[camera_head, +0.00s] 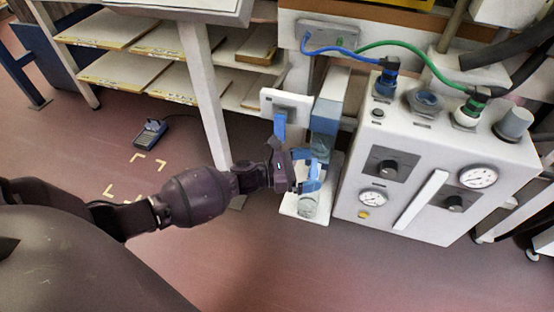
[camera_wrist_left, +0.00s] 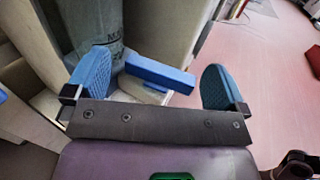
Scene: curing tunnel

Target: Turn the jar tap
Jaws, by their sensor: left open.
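The jar (camera_head: 325,116) is a blue-grey upright container left of the white control box. In the left wrist view the jar (camera_wrist_left: 95,28) is translucent with printed marks, at upper left. The blue bar-shaped tap handle (camera_wrist_left: 160,72) lies between my left gripper's two blue fingers, slightly tilted, with a gap to the right finger. Contact with the left finger is unclear. My left gripper (camera_head: 311,170) is open in front of the jar; its fingers hide the tap in the head view. My right gripper is not in view.
A small clear vessel (camera_head: 308,206) stands on a white base (camera_head: 290,208) below my gripper. A white plate with a blue lever (camera_head: 280,125) is close behind my wrist. The white control box (camera_head: 430,150) stands at right. Open floor (camera_head: 270,265) lies in front.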

